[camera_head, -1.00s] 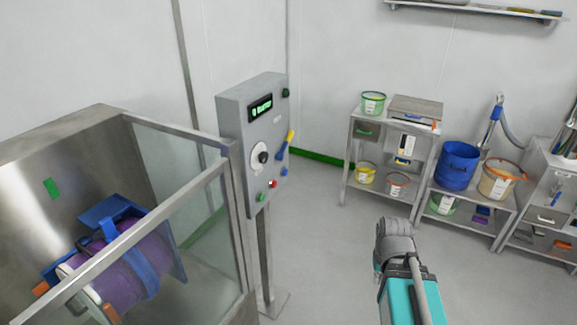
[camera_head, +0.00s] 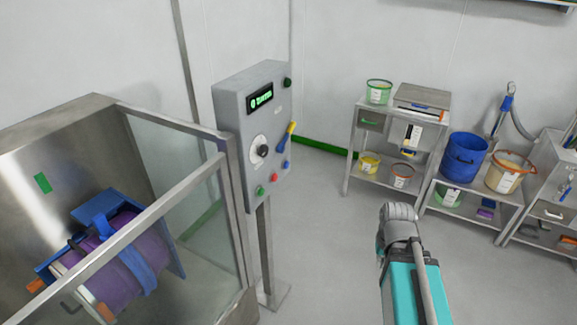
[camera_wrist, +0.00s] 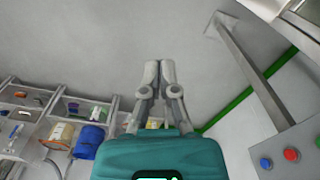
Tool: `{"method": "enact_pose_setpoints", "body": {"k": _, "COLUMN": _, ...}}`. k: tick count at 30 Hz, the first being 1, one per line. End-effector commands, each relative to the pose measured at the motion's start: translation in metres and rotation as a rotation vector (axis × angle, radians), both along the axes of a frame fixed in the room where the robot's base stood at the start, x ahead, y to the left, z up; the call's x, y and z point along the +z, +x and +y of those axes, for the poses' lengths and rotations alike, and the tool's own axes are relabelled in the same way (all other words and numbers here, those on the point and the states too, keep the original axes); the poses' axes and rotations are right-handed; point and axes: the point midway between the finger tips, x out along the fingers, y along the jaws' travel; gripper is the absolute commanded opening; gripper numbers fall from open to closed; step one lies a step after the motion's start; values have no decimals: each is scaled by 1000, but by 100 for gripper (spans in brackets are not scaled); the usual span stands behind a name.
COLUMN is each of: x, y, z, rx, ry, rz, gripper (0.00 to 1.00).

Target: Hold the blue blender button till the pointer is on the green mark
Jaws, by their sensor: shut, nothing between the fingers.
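The blue button (camera_head: 286,165) is at the lower right of the grey control panel (camera_head: 232,103), beside a red button (camera_head: 274,177) and a green button (camera_head: 260,190). In the wrist view the blue button (camera_wrist: 266,163) shows at the lower right edge. The green mark (camera_head: 42,182) is on the metal back wall of the blender enclosure. Inside, a purple drum (camera_head: 112,272) sits in a blue cradle frame (camera_head: 92,206). I cannot make out a pointer clearly. My gripper (camera_wrist: 160,64) is shut and empty, apart from the panel and touching nothing.
A glass-sided metal frame (camera_head: 165,202) stands left of the panel, whose post (camera_head: 266,250) meets the floor. A yellow-and-blue lever (camera_head: 287,135) sticks out of the panel. Shelves (camera_head: 349,165) with tubs stand at the back right. Floor between is clear.

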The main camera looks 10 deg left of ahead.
Motion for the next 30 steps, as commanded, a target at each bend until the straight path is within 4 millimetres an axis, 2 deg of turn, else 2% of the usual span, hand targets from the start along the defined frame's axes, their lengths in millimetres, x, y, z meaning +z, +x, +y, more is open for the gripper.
{"method": "enact_pose_setpoints", "body": {"k": 5, "x": -8, "y": 18, "z": 9, "rx": 1, "ry": 28, "rz": -41, "gripper": 0}}
{"method": "enact_pose_setpoints", "body": {"k": 8, "x": -16, "y": 40, "z": 20, "rx": 7, "ry": 65, "rz": -93, "gripper": 0}}
{"method": "enact_pose_setpoints", "body": {"k": 11, "x": -26, "y": 70, "z": 37, "rx": 2, "ry": 120, "rz": -168, "gripper": 0}}
{"method": "enact_pose_setpoints", "body": {"k": 20, "x": -45, "y": 191, "z": 111, "rx": -67, "ry": 372, "rz": -477, "gripper": 0}}
{"method": "enact_pose_setpoints", "body": {"k": 24, "x": -44, "y": 251, "z": 148, "rx": -136, "ry": 515, "rz": -630, "gripper": 0}}
{"method": "enact_pose_setpoints", "body": {"k": 30, "x": -37, "y": 326, "z": 191, "rx": -276, "ry": 713, "rz": -826, "gripper": 0}}
